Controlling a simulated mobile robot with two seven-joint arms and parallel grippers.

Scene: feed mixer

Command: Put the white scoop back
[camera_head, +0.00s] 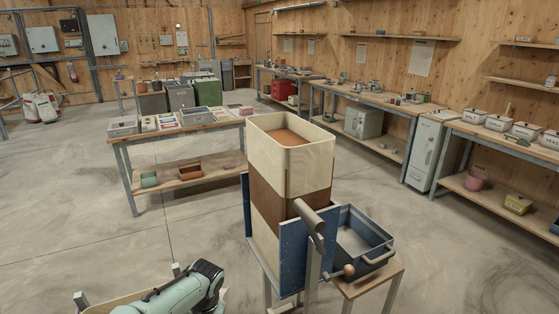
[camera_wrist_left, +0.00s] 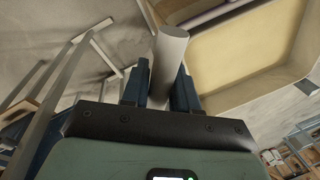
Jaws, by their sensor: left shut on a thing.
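In the left wrist view my left gripper (camera_wrist_left: 160,75) is shut on a pale grey-white cylinder, which looks like the handle of the white scoop (camera_wrist_left: 170,48). The handle stands out between the two dark blue fingers. The scoop's bowl cannot be made out. An open box with cream inner walls (camera_wrist_left: 245,55) is beside the gripper, to the right in that view. In the head view my teal left arm comes in at the bottom left; its gripper and the scoop are not visible there. My right gripper is in neither view.
A tall wooden mixer (camera_head: 291,150) with a crank stands at the centre, a blue bin (camera_head: 362,240) beside it. A table with trays (camera_head: 182,132) stands behind. Workbenches line the right wall. Clear concrete floor (camera_head: 70,215) lies to the left.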

